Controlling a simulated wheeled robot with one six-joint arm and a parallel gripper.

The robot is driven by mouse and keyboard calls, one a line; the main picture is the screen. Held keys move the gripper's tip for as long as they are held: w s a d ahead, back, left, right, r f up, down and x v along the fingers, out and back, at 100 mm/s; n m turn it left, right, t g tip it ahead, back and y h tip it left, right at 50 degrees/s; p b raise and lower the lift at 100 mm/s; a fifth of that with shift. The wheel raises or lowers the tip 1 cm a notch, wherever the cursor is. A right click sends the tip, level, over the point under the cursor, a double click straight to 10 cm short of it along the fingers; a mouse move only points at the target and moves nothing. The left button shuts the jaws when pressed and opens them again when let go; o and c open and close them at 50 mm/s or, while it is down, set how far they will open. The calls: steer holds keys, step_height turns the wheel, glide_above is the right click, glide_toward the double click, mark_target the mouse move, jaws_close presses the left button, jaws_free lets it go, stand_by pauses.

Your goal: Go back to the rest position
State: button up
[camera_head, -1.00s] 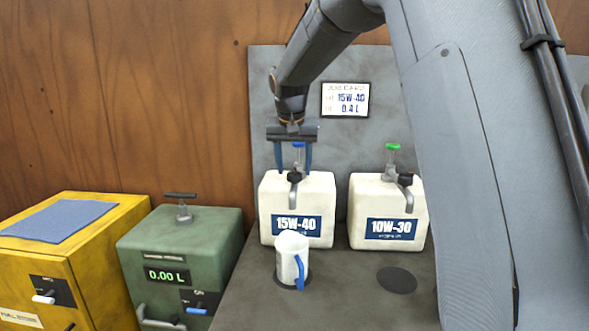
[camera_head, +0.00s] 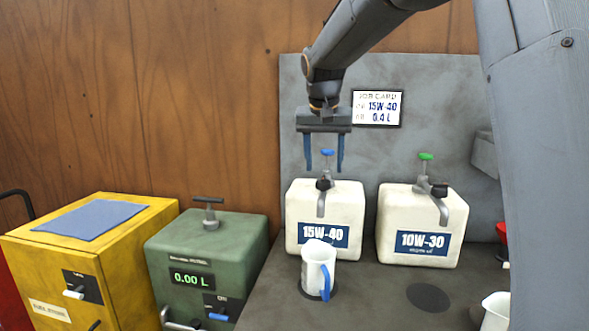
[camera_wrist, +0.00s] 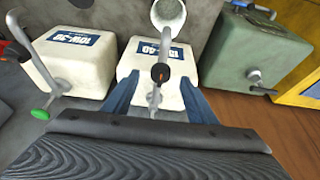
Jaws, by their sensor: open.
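My gripper (camera_head: 324,166) is open and empty. It hangs above the white 15W-40 oil container (camera_head: 353,200), with its two blue fingers apart over the blue-handled tap (camera_head: 327,153) and not touching it. In the wrist view the fingers (camera_wrist: 158,100) spread on either side of the tap and the 15W-40 container (camera_wrist: 131,66). A white measuring jug (camera_head: 316,268) with a blue handle stands upright on the bench before that container. It also shows in the wrist view (camera_wrist: 168,14).
A white 10W-30 container (camera_head: 400,215) with a green-handled tap stands to the right. A green unit (camera_head: 240,240) reading 0.00 L and a yellow cabinet (camera_head: 125,250) with a blue cloth stand left. A job card (camera_head: 378,107) hangs behind. A dark round spot (camera_head: 428,297) on the bench is bare.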

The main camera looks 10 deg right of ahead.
steer(key=s+d+f+n+g, duration=0.1)
steer(key=s+f, duration=1.2)
steer(key=s, duration=0.2)
steer(key=s+f+n+g+y, duration=0.1)
steer(key=s+f+n, duration=0.1)
steer(key=s+f, duration=1.1)
steer(key=shift+s+d+g, duration=0.3)
steer(key=shift+s+d, duration=0.05)
steer(key=shift+s, duration=0.9)
